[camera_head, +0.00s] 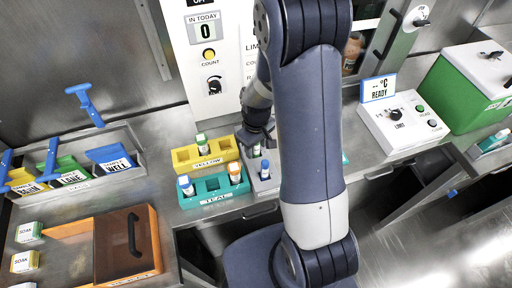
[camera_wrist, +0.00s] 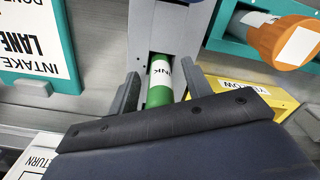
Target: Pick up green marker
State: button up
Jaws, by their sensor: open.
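The green marker, a green and white cylinder with dark lettering that looks like INK, shows in the wrist view (camera_wrist: 160,90). It sits at the grey rack (camera_wrist: 172,35), between the two fingers of my gripper (camera_wrist: 161,88). The fingers are open, with a gap visible on each side of it. In the head view my gripper (camera_head: 258,140) is over the back of the grey rack (camera_head: 262,185), and a small green-topped piece (camera_head: 257,150) shows just below it. My arm hides the rack's right side.
A yellow rack (camera_head: 187,164) with a green-capped vial (camera_head: 202,143) and a teal rack (camera_head: 213,188) with blue-capped and orange-capped vials stand close on the left. A white control box (camera_head: 400,128) stands right. An orange-framed box (camera_head: 130,245) is front left.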

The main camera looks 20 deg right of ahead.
jog(key=shift+f, duration=0.2)
jog(key=shift+c, duration=0.2)
grip_shut()
jog(key=shift+r, duration=0.1)
notch_tip(320, 180, up, 10)
jog(key=shift+f+b, duration=0.1)
jog(key=shift+b, duration=0.45)
